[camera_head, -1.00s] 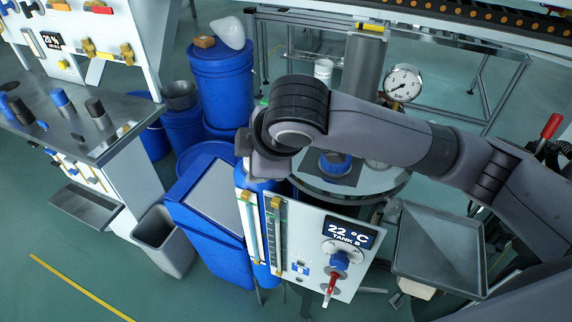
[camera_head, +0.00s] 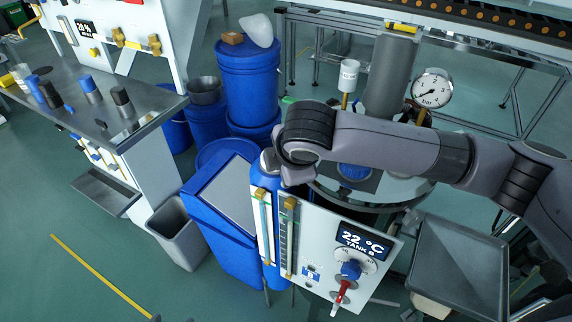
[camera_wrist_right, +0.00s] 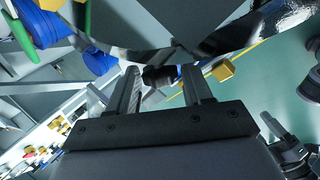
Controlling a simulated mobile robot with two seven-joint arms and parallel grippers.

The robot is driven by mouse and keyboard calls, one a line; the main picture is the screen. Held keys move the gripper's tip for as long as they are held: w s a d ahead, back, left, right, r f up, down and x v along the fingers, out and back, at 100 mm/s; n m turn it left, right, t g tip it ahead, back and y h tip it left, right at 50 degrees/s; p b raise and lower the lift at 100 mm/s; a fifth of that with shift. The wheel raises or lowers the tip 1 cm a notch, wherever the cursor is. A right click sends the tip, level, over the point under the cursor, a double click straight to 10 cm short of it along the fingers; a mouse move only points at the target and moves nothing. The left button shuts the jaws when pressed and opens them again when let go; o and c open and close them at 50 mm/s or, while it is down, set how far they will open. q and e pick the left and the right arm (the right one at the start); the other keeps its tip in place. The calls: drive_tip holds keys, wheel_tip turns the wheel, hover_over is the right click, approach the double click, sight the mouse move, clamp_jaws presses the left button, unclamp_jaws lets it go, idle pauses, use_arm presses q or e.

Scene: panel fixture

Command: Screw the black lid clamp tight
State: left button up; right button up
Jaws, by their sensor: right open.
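In the right wrist view, a small black knob-like part (camera_wrist_right: 158,77), which looks like the lid clamp, lies between the fingertips of my right gripper (camera_wrist_right: 161,84). The fingers are apart, one on each side of it; I cannot tell whether either touches it. A dark, shiny curved rim passes just above the fingertips. In the head view my right arm reaches in from the right across the grey round tank lid (camera_head: 408,187), and its wrist hides the gripper and the clamp. A blue part (camera_head: 355,172) shows on the lid. My left gripper is not in view.
A pressure gauge (camera_head: 431,88) rises behind the arm. Blue drums (camera_head: 247,85) and a blue bin (camera_head: 216,225) stand left. A grey tray (camera_head: 458,265) is at right.

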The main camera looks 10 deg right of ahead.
drive_tip(key=shift+c, duration=0.3)
drive_tip(key=c, duration=0.7)
drive_tip(key=shift+s+d+f+t+b, duration=0.1)
drive_tip(key=shift+f+t+b, duration=0.05)
drive_tip(key=shift+t, duration=0.4)
drive_tip(key=shift+s+f+t+b, duration=0.1)
drive_tip(key=shift+f+t+b, duration=0.05)
drive_tip(key=shift+t, duration=0.4)
drive_tip(key=shift+t+y+b, duration=0.3)
drive_tip(key=shift+t+b, duration=0.1)
drive_tip(key=shift+t, duration=0.4)
drive_tip(key=o, duration=0.8)
drive_tip(key=shift+c, duration=0.2)
drive_tip(key=shift+r, duration=0.1)
